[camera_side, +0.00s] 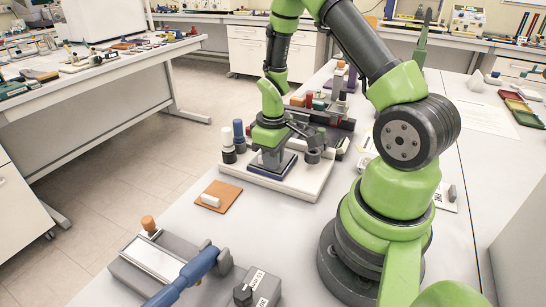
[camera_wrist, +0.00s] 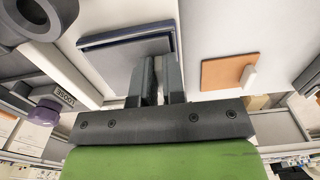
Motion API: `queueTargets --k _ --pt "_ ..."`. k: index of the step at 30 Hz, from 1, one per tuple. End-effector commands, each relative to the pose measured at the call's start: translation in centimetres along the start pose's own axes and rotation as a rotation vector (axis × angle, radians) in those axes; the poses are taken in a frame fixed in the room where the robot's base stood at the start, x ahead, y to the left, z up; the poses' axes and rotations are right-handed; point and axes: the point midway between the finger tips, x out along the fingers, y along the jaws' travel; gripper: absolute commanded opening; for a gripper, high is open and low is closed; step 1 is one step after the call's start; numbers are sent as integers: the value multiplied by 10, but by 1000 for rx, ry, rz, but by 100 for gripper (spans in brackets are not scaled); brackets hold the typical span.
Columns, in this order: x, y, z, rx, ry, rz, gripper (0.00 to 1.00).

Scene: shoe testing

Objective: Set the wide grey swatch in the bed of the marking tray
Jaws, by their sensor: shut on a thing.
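My gripper (camera_side: 271,158) points down over a dark blue-edged, shallow tray (camera_side: 287,172), which looks like the marking tray, on a white base. In the wrist view the tray's dark blue rim (camera_wrist: 128,35) borders a flat grey surface (camera_wrist: 110,63). I cannot tell whether that surface is the tray bed or the wide grey swatch. The fingers (camera_wrist: 158,75) are close together with a thin pale grey piece between them, apparently the swatch, largely hidden. I cannot tell whether its lower edge touches the bed.
An orange mat (camera_side: 219,196) with a white block (camera_side: 210,201) lies left of the white base (camera_side: 300,186). A grey fixture with a blue handle (camera_side: 185,278) is in front. Bare bench lies between mat and fixture.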

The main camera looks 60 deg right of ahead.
Motion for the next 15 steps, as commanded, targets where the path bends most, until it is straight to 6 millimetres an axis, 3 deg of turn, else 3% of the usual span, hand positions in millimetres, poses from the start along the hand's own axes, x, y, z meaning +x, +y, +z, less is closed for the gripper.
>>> queueTargets --k 9,10,13,15 --pt "2 0 0 0 0 0 0" --pt "3 0 0 1 0 0 13" --pt "2 0 0 1 0 0 36" --pt "2 0 0 0 0 0 36"
